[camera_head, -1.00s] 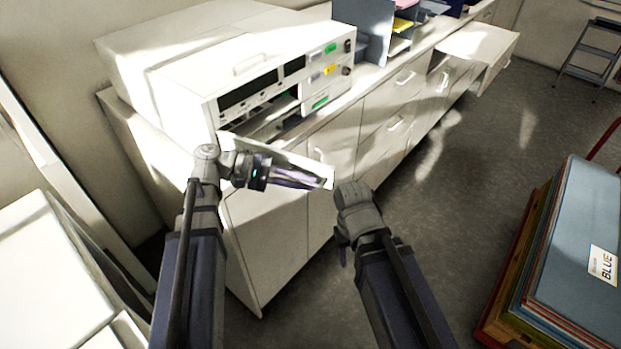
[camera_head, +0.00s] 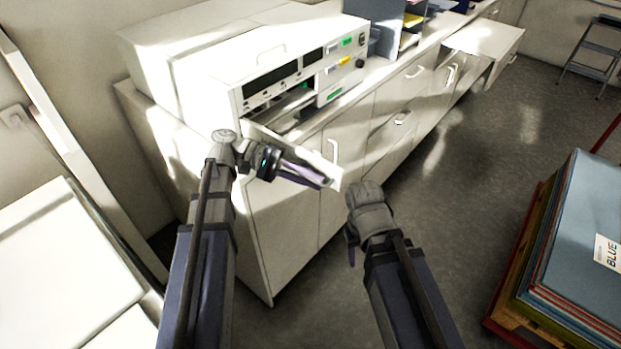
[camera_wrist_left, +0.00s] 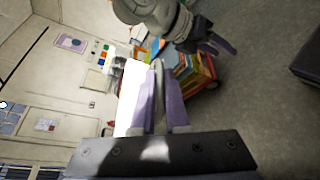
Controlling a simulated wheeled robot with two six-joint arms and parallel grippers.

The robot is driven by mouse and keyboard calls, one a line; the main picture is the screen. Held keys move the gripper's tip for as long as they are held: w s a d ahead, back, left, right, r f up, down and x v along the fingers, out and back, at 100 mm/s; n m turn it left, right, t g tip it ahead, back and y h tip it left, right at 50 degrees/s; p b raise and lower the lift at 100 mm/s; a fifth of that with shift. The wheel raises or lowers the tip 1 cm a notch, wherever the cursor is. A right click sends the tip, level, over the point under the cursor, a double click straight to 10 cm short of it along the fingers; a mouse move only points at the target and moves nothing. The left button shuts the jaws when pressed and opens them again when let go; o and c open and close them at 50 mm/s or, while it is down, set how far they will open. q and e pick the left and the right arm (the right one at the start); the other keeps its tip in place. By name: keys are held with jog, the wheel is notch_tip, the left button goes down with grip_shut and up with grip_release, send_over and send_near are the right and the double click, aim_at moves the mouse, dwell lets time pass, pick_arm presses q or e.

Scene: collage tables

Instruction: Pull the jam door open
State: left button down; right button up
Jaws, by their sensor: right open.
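The jam door (camera_head: 331,176) is a white panel at the lower front of the white machine (camera_head: 207,73). It stands swung outward, with the machine's dark slot (camera_head: 290,110) showing behind it. My left gripper (camera_head: 312,180) is at the door's outer end. In the left wrist view, a thin grey bar, seemingly the door's handle, lies between my left gripper's purple fingers (camera_wrist_left: 160,95). The white door panel (camera_wrist_left: 130,100) is just beside the left finger. My right gripper (camera_head: 352,247) is open and empty, low in front of the cabinets, partly hidden by its own wrist.
White cabinets (camera_head: 345,150) run under the machine to the back right. One drawer (camera_head: 485,42) is pulled out there. A stack of blue-topped boards (camera_head: 580,240) stands on the right. A step stool (camera_head: 590,55) is at the far right. The grey floor (camera_head: 460,190) between is clear.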

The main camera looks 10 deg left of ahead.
pick_arm(q)
jog(key=c, duration=1.2)
grip_release()
jog(key=shift+w, duration=0.1)
jog(key=shift+r, duration=0.15)
notch_tip(320, 180, up, 10)
jog(key=p, duration=1)
jog(key=shift+f, duration=0.2)
